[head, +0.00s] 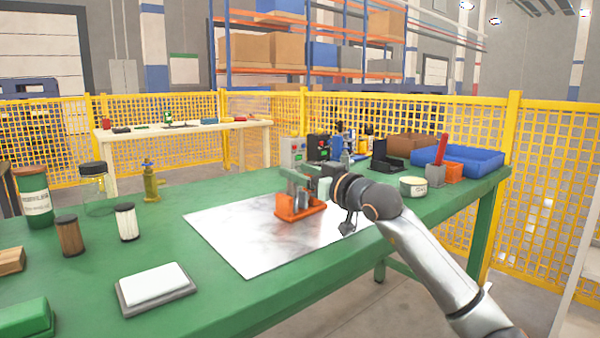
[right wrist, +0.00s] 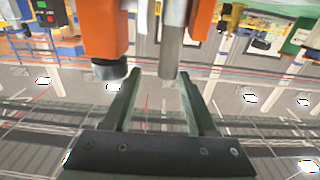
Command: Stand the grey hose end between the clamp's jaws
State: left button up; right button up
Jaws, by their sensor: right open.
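The orange clamp (head: 299,211) stands on the bright metal sheet in the head view. The grey hose end (right wrist: 172,48) is a plain grey cylinder. In the right wrist view, which is upside down, it shows between the clamp's orange parts (right wrist: 106,28). It looks upright, but I cannot tell whether it touches either jaw. My right gripper (head: 303,181) is at the clamp's top. In the right wrist view its two fingers (right wrist: 158,76) are apart, with the hose end's near end close to the gap between the tips. My left gripper is out of view.
The metal sheet (head: 243,236) lies on the green table (head: 90,290).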

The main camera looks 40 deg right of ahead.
jog(key=shift+r, duration=0.1)
jog(key=s, duration=1.2)
jog(key=shift+d+r, duration=0.25)
jog(key=shift+d, duration=0.2)
dwell(0.5)
